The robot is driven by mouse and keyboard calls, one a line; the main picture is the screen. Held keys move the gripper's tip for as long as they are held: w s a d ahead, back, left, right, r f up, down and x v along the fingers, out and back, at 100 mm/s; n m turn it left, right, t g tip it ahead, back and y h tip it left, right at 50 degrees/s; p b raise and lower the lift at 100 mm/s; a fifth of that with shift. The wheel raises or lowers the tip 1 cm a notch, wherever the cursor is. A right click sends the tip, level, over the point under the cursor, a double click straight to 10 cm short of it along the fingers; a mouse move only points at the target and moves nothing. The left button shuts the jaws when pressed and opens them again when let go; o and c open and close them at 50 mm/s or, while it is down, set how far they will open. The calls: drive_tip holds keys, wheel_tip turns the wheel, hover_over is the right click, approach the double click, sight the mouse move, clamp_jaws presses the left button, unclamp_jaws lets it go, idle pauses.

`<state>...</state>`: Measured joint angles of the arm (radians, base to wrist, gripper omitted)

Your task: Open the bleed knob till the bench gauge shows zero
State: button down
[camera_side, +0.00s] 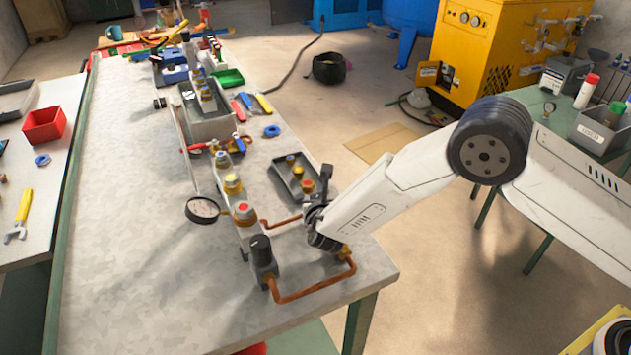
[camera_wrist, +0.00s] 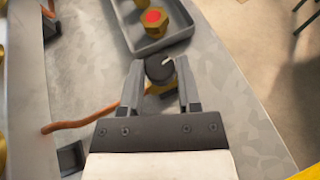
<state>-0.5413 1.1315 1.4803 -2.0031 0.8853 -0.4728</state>
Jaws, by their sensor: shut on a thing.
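My gripper (camera_side: 322,238) is low over the near right part of the bench. In the wrist view its two dark fingers (camera_wrist: 160,88) stand on either side of a round black knob (camera_wrist: 158,68) with a white mark and are shut on it. This looks like the bleed knob; a yellow brass part shows below it. In the side view my gripper hides it. A round, dark-rimmed pale disc (camera_side: 202,210) left of the valve row may be the bench gauge or a magnifier; I cannot tell. No reading is legible.
Copper pipe (camera_side: 310,291) loops close around my gripper. A grey block with another black knob (camera_side: 261,250) stands to its left. A grey tray (camera_side: 292,182) with brass fittings lies just behind my gripper. The left part of the bench (camera_side: 130,220) is clear.

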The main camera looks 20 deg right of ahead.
drive_tip(key=shift+w+a+r+m+h, duration=0.1)
drive_tip(key=shift+m+h, duration=0.2)
drive_tip(key=shift+h, duration=0.1)
drive_tip(key=shift+a+m+g+h, duration=0.1)
drive_tip(key=shift+m+g+h, duration=0.6)
drive_tip(key=shift+m+h, duration=0.5)
drive_tip(key=shift+c, duration=1.5)
unclamp_jaws()
drive_tip(key=shift+a, duration=0.1)
drive_tip(key=v, duration=0.7)
drive_tip(key=shift+s+r, duration=0.2)
drive_tip(key=shift+s, duration=0.1)
